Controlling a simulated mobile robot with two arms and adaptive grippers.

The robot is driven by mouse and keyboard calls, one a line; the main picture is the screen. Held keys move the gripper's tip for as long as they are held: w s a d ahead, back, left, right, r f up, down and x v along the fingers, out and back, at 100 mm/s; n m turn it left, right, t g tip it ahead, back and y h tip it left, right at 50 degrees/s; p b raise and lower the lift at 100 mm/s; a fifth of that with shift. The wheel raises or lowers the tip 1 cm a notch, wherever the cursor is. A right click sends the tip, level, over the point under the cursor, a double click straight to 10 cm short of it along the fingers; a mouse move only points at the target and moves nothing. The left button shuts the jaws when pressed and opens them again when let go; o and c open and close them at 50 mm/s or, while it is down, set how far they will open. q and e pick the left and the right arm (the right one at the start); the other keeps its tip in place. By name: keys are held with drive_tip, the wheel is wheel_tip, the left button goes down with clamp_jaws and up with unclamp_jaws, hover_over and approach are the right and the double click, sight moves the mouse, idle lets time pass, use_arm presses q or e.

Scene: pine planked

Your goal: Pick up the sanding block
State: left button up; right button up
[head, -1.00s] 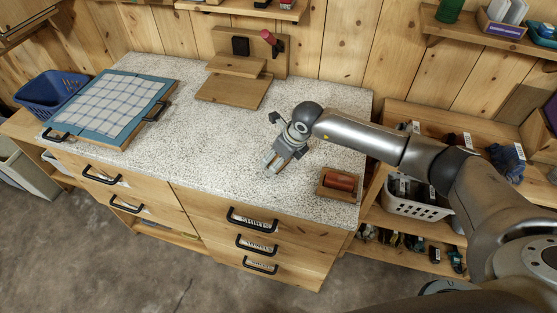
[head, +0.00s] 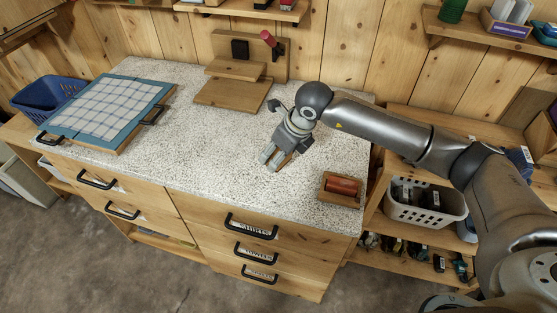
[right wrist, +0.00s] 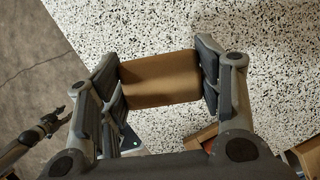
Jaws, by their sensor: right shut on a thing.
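The sanding block (right wrist: 158,78) is a plain brown block in the right wrist view, held between both finger pads. My right gripper (right wrist: 158,82) is shut on it. In the head view my right gripper (head: 272,159) points down over the front middle of the speckled worktop (head: 225,180), and its fingers mostly hide the block. The gap between block and worktop is hard to judge. My left gripper (right wrist: 52,120) shows small and dark at the left of the right wrist view, over the floor, its jaw state unclear.
A wooden tray with red cylinders (head: 342,186) stands right of the gripper. A wooden stand (head: 232,92) is at the back. A blue-framed board with checked cloth (head: 108,105) lies at the left. A shelf with a grey basket (head: 425,205) is at the right. The worktop's middle is clear.

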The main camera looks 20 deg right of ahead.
drive_tip(key=s+a+r+b, duration=0.3)
drive_tip(key=s+r, duration=0.3)
drive_tip(key=s, duration=0.4)
drive_tip(key=shift+s+r+b, duration=0.15)
drive_tip(key=shift+s+b, duration=0.15)
drive_tip(key=shift+b, duration=0.1)
